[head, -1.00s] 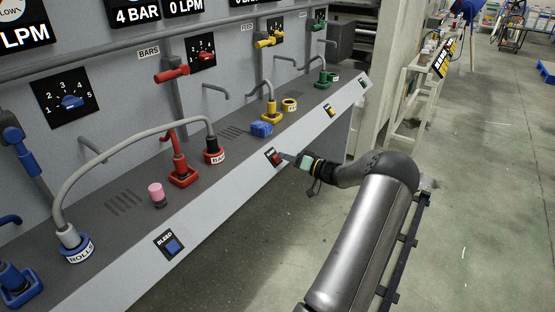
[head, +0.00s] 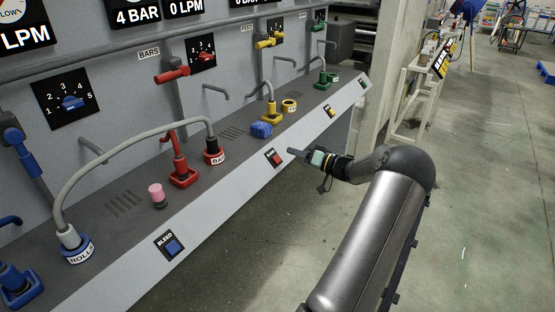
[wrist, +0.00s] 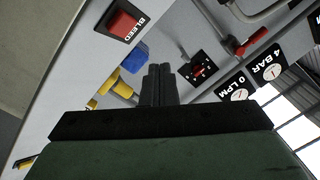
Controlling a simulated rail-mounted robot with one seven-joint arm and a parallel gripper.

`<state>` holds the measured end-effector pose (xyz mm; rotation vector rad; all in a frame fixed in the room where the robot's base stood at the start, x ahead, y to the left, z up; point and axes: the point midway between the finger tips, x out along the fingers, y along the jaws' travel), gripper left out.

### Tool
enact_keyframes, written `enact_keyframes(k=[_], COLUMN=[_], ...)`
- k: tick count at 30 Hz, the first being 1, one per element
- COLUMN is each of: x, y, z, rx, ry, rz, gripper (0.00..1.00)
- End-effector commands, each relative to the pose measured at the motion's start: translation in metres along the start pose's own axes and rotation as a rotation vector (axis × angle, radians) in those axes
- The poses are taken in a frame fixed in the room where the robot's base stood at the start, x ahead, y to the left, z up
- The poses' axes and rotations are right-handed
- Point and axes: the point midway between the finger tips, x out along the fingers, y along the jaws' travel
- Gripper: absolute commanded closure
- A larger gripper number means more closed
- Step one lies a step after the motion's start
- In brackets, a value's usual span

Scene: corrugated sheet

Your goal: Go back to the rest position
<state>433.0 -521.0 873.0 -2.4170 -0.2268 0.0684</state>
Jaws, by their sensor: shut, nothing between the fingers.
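My gripper (head: 292,151) is in front of the panel's sloping front edge, just right of the red bleed button (head: 276,158), and apart from it. In the wrist view my gripper (wrist: 158,70) shows its two dark fingers pressed together with nothing between them. The red bleed button also shows in the wrist view (wrist: 121,22), at the upper left, beside the fingers.
The grey panel (head: 100,270) fills the left, with a grey hose (head: 125,144), a blue bleed button (head: 172,246), a pink-topped knob (head: 156,192) and a blue block (head: 261,130) on it. Open floor (head: 480,200) lies to the right; a light workbench (head: 405,95) stands behind.

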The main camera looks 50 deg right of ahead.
Motion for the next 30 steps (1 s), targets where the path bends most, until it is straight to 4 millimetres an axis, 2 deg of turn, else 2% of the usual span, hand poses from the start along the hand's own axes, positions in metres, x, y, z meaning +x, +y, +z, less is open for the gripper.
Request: enact_keyframes(k=[17, 20, 23, 25, 29, 30], x=[-0.001, 0.009, 0.035, 0.062, 0.106, 0.115], y=[-0.001, -0.01, -0.036, -0.067, -0.14, -0.165], z=[-0.001, 0.004, 0.019, 0.039, 0.091, 0.109], rx=[0.0, 0.006, 0.03, 0.056, 0.104, 0.114], ry=[-0.001, -0.032, -0.132, -0.248, -0.528, -0.618], rz=[-0.001, -0.01, -0.031, -0.05, -0.057, -0.05], gripper=[1.0, 1.0, 1.0, 1.0, 1.0, 1.0])
